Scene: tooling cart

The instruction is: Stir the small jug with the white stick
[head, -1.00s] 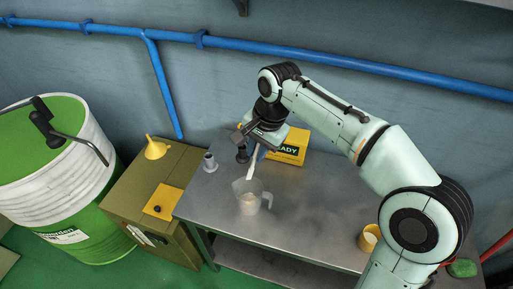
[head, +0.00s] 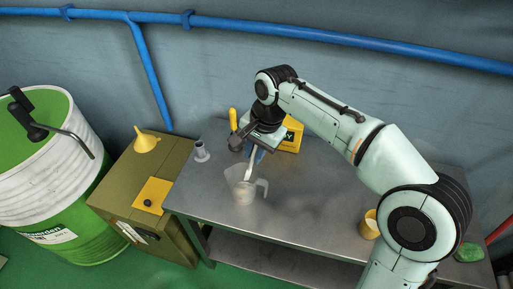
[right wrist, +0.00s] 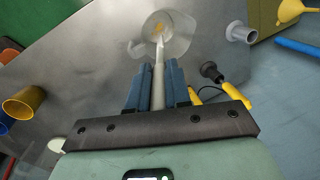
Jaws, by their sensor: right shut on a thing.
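The small jug (head: 240,190) is clear, with a handle on its right and pale contents, and stands upright on the metal table. In the right wrist view the jug (right wrist: 178,36) is at the top centre, with some yellow showing inside. My right gripper (right wrist: 157,76) has blue fingers shut on the white stick (right wrist: 159,66), which points away into the jug's mouth. In the head view the right gripper (head: 257,152) is above and behind the jug, and the white stick (head: 249,166) slopes down into it. Whether the tip touches the contents is unclear. My left gripper is not in view.
A grey flanged cup (head: 201,152) stands left of the jug. A yellow box (head: 291,137) and a yellow-handled tool (head: 233,119) lie behind my gripper. A yellow cup (head: 369,225) stands far right. The table (head: 300,205) between is clear.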

